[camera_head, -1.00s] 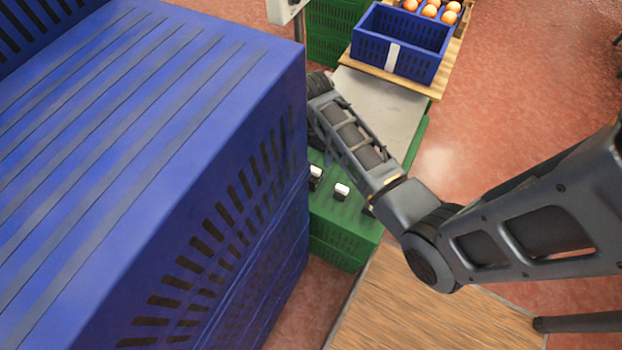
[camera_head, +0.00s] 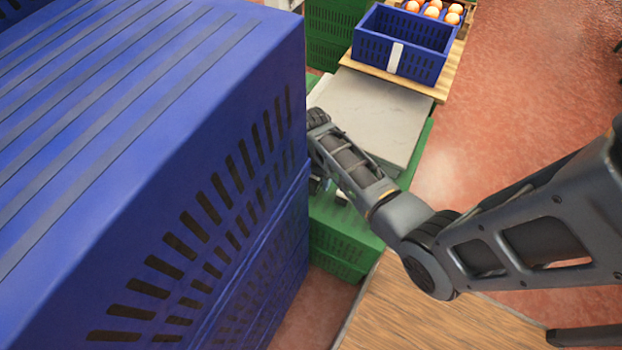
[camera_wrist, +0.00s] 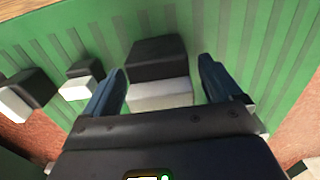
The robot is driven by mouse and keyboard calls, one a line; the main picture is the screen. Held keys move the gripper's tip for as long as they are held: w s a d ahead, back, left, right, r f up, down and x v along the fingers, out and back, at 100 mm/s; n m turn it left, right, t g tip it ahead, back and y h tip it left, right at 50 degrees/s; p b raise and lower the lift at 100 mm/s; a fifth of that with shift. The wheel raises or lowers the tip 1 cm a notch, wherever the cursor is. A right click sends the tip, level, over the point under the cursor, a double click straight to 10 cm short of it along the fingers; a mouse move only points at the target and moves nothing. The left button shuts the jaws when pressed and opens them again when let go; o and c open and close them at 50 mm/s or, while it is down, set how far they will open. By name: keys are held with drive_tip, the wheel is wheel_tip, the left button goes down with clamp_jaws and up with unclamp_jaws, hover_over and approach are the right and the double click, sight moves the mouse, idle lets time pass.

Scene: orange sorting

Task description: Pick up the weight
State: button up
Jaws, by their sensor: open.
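Weights with black and pale grey parts sit on an upturned green crate (camera_head: 352,234). The largest-looking weight (camera_wrist: 155,58) is in the middle of the wrist view. My gripper (camera_wrist: 161,74) is open, with one dark blue finger to each side of that weight in the picture. A gap shows between each finger and the weight, and nothing is held. Whether the fingertips are down at its height is unclear. Two other weights, a small one (camera_wrist: 80,78) and one at the edge (camera_wrist: 27,92), are to the left. In the head view my arm and the blue crates hide my gripper and most of the weights.
A tall stack of blue crates (camera_head: 215,190) stands close on the left. A grey plate (camera_head: 372,112) lies behind the weights. Beyond it are an empty blue crate (camera_head: 402,65) and several oranges (camera_head: 433,11). A wooden surface (camera_head: 440,315) is in front.

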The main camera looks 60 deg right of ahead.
drive_tip(key=shift+f, duration=0.6)
drive_tip(key=shift+c, duration=0.4)
clamp_jaws()
